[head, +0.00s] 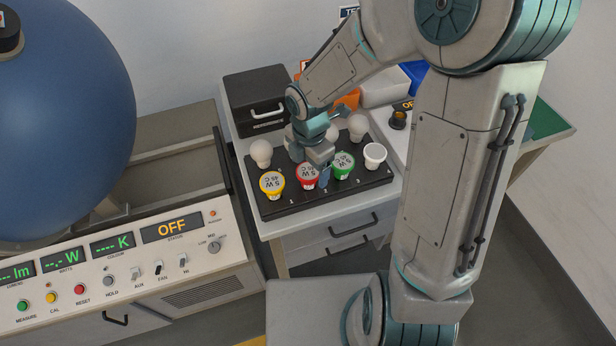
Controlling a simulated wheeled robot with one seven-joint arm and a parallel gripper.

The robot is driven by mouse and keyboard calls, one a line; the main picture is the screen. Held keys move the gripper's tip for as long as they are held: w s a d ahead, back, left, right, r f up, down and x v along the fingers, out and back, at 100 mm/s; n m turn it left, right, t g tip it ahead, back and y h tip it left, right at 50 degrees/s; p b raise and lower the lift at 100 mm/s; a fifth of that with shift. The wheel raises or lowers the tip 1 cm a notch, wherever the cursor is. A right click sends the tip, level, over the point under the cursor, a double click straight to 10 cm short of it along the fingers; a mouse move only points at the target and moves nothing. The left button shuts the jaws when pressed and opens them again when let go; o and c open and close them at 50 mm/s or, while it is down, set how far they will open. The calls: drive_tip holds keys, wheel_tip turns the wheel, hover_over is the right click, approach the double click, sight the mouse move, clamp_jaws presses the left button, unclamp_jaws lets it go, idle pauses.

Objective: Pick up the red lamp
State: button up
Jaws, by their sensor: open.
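The red lamp (307,176) stands in a black rack (282,208), its round top marked "5 W" facing up with a red rim. It is between a yellow lamp (272,184) on the left and a green lamp (343,165) on the right. My gripper (312,172) is open and points down at the red lamp, with one finger in front of it on the right side. Its fingers hide part of the lamp. I cannot tell whether they touch it or how far they reach around it.
White bulbs (261,152) stand in the rack's back row, and a white cup-like piece (375,156) is at its right. A black case (256,101) is behind. A control panel (128,262) reading OFF and a large blue sphere (62,98) are at the left.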

sight(309, 171)
drive_tip(key=f, duration=0.5)
drive_tip(key=shift+w, duration=0.25)
drive_tip(key=shift+c, duration=0.3)
drive_tip(key=c, duration=1)
